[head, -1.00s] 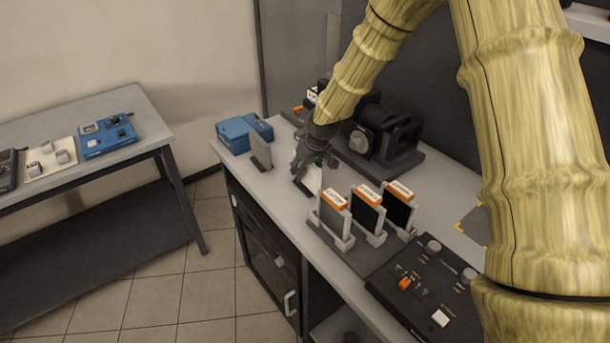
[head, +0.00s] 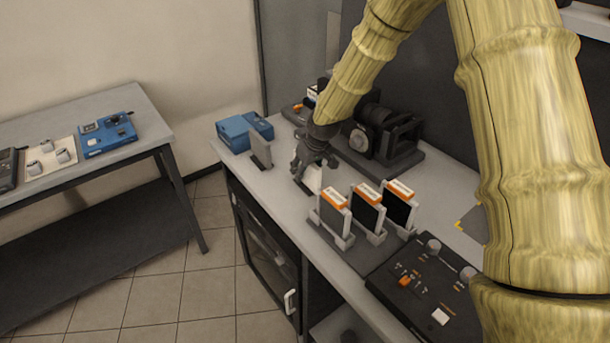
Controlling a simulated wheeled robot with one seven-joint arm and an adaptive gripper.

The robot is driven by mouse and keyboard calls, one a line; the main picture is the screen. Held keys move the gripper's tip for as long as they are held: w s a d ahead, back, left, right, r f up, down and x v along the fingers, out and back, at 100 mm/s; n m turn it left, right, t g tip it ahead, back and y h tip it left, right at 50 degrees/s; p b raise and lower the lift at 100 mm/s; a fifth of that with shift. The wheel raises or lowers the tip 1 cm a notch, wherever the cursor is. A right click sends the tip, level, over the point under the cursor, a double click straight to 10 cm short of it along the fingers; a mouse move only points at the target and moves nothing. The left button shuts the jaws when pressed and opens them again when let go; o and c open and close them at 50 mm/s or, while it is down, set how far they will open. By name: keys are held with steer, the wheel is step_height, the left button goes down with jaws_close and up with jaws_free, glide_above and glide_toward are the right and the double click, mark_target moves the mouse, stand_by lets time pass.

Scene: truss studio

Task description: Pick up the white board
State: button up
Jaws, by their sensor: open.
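My gripper (head: 312,168) is low over the near part of the workbench, pointing down, with its fingers apart. A small white board (head: 313,180) shows just below and between the fingers, next to a dark strip on the bench top. The fingers and wrist hide part of it, and I cannot tell whether they touch it. A pale grey upright panel (head: 260,149) stands in a dark base to the left of my gripper.
Three upright orange-topped modules (head: 334,212) stand in pale holders close to the right of my gripper. A blue box (head: 239,133) lies to the left, and a dark machine (head: 383,135) stands behind. A black control panel (head: 425,289) lies at front right.

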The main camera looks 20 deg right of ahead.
jaws_close()
steer(key=shift+r, duration=0.1)
